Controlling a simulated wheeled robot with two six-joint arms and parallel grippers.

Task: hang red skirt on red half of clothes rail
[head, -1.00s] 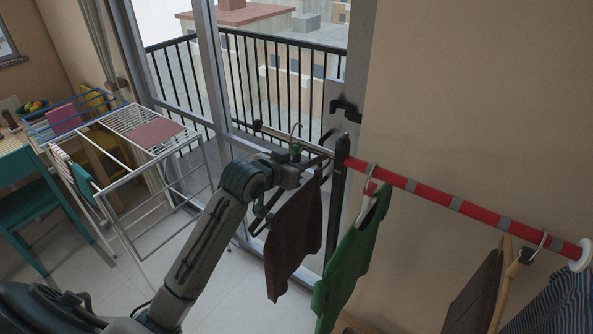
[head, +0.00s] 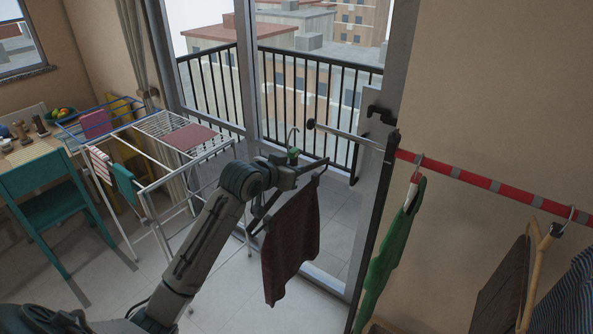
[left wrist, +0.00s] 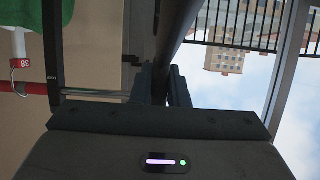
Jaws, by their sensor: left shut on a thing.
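A dark red skirt (head: 291,245) hangs from a dark hanger (head: 258,214) held by my left gripper (head: 312,168). The hanger's hook (head: 293,138) points up above the gripper, just left of the rail's free end and apart from it. In the left wrist view, my left gripper (left wrist: 165,85) is shut on a dark bar of the hanger (left wrist: 176,35). The clothes rail has a red half (head: 470,180) on the right with grey bands, and a bare silver half (head: 350,135) on the left, ending in a dark knob. My right gripper is out of view.
A green garment (head: 390,255) hangs on the red half near the dark post. A brown garment (head: 500,280) and a striped one (head: 570,300) hang further right. A drying rack (head: 150,130) and a teal chair (head: 45,190) stand at left. A balcony door lies behind.

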